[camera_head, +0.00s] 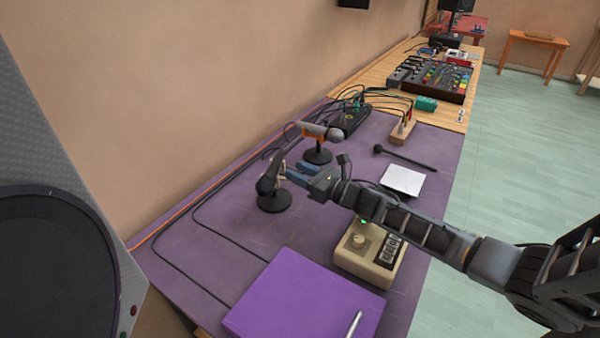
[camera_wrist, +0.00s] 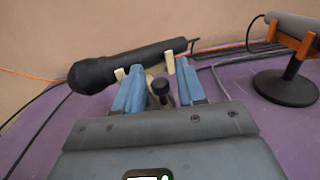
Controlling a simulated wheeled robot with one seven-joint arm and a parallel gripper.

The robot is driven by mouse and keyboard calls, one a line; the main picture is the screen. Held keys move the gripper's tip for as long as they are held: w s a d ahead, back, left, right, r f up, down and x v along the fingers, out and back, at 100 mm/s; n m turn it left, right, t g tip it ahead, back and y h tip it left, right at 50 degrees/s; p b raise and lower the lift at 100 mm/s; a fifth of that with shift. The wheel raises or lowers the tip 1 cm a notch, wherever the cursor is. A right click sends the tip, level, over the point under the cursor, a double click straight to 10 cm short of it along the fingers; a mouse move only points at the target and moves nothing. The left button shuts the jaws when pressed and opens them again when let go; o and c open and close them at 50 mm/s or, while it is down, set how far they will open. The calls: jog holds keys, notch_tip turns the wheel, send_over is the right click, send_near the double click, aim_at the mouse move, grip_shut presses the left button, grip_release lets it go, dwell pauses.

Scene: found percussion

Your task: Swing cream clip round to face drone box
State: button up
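The cream clip (camera_wrist: 168,62) holds a black microphone (camera_wrist: 120,66), which lies tilted across the top of the wrist view. In the head view this microphone (camera_head: 267,185) is on a black round base (camera_head: 275,202). My gripper (camera_head: 296,172) is right beside it, with its blue fingers pointing at the clip. In the wrist view my gripper (camera_wrist: 159,78) has its fingers apart, around the clip's lower part and a black knob (camera_wrist: 160,92). I cannot tell whether they touch the clip. A beige box with a dial and green light, likely the drone box (camera_head: 364,261), stands below my arm.
A second microphone (camera_head: 320,132) in an orange clip stands close behind. A purple box (camera_head: 295,300) lies in front, a white sheet (camera_head: 402,180) and black mallet (camera_head: 405,158) to the right. Cables run along the wall side. A mixer (camera_head: 440,80) is farther back.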

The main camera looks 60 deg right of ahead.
grip_shut()
